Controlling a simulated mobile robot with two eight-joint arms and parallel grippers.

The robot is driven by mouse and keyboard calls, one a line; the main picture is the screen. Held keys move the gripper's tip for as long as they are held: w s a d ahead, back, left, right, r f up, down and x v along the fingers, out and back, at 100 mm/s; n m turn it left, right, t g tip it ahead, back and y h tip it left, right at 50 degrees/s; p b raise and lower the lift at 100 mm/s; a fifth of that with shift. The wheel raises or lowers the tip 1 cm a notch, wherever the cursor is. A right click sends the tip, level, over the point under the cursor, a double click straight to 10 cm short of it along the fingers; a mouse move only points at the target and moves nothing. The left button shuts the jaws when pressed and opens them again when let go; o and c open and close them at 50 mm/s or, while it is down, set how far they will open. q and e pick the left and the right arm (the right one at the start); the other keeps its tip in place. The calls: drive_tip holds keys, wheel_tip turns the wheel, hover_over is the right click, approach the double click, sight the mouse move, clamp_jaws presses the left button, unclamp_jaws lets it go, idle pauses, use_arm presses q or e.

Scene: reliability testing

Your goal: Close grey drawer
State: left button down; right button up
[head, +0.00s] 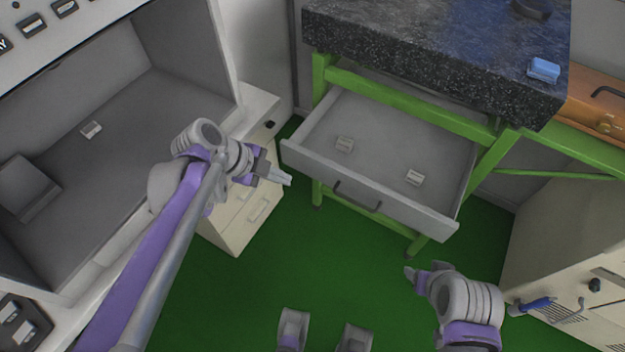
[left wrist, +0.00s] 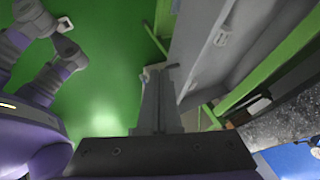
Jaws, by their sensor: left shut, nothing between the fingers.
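The grey drawer (head: 370,196) is pulled out under a dark speckled stone top on a green frame in the head view. My left gripper (head: 284,179) is shut and empty, just left of the drawer's front left corner. In the left wrist view the fingers (left wrist: 158,78) point toward the drawer (left wrist: 210,45), which shows to their right. My right gripper (head: 413,274) is low in front of the drawer, apart from it; its fingertips are too unclear to judge.
A blue block (head: 544,70) lies on the stone top (head: 430,50). An orange-brown drawer (head: 597,101) is at the right. A beige cabinet (head: 570,250) stands at the right, a cream drawer unit (head: 247,222) at the left. Green floor (head: 330,270) in front of the drawer is clear.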

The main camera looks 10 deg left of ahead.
use_arm(q)
drive_tip(key=shift+w+d+f+b, duration=0.3)
drive_tip(key=shift+w+d+f, duration=0.75)
drive_tip(key=shift+w+f, duration=0.25)
drive_tip(key=shift+w+d+f+b, duration=0.25)
drive_tip(key=shift+w+d+f, duration=0.85)
drive_tip(key=shift+f, duration=0.25)
drive_tip(key=shift+w+d+f+b, duration=0.3)
drive_tip(key=shift+w+d+f, duration=0.65)
drive_tip(key=shift+w+f, duration=0.35)
